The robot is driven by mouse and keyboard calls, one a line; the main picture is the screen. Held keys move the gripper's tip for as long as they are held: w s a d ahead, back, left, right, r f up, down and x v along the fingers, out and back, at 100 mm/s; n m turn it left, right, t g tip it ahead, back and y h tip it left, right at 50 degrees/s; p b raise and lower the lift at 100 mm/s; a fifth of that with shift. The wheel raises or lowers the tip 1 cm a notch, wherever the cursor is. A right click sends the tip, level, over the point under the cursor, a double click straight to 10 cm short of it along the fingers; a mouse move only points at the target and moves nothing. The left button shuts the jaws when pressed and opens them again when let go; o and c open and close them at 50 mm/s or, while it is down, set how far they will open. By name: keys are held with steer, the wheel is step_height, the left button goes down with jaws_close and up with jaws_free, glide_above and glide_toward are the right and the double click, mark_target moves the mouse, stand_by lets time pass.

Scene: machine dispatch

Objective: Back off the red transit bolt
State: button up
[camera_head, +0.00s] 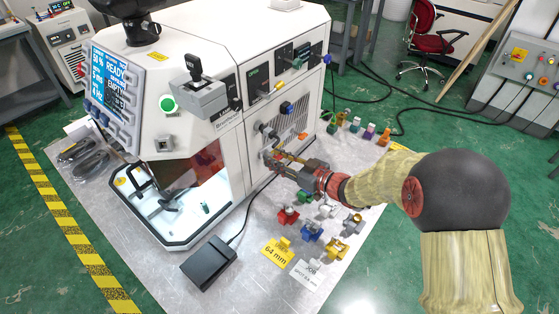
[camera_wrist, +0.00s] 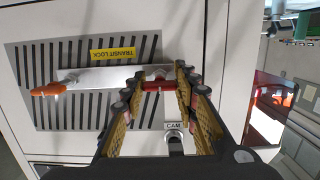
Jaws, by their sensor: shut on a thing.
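The red transit bolt (camera_wrist: 158,85) shows in the wrist view between my fingertips, at the end of a pale metal bar on the slotted panel. A yellow label reading TRANSIT LOCK (camera_wrist: 113,54) sits beside the bar. My gripper (camera_wrist: 155,82) is shut on the bolt, with one finger on each side of it. In the head view my gripper (camera_head: 274,158) reaches the side of the white machine (camera_head: 228,140); the bolt is hidden there. An orange handle (camera_wrist: 48,90) sits at the bar's other end.
A connector labelled CAM (camera_wrist: 173,136) is close below the bolt in the wrist view. Colored fixtures, including a red one (camera_head: 288,215) and a blue one (camera_head: 311,232), stand on the table (camera_head: 235,235) below my arm. A black pedal (camera_head: 208,263) lies in front with its cable.

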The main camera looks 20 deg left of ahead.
steer(key=shift+c, duration=1.3)
steer(key=shift+f+n+b, duration=0.15)
steer(key=shift+n+b, duration=0.35)
steer(key=shift+b, duration=0.5)
steer(key=n+t+b, duration=0.1)
steer(key=n+b, duration=0.1)
steer(key=b, duration=0.1)
steer(key=shift+b, duration=0.3)
steer(key=shift+n+b, duration=0.5)
steer(key=shift+n, duration=0.1)
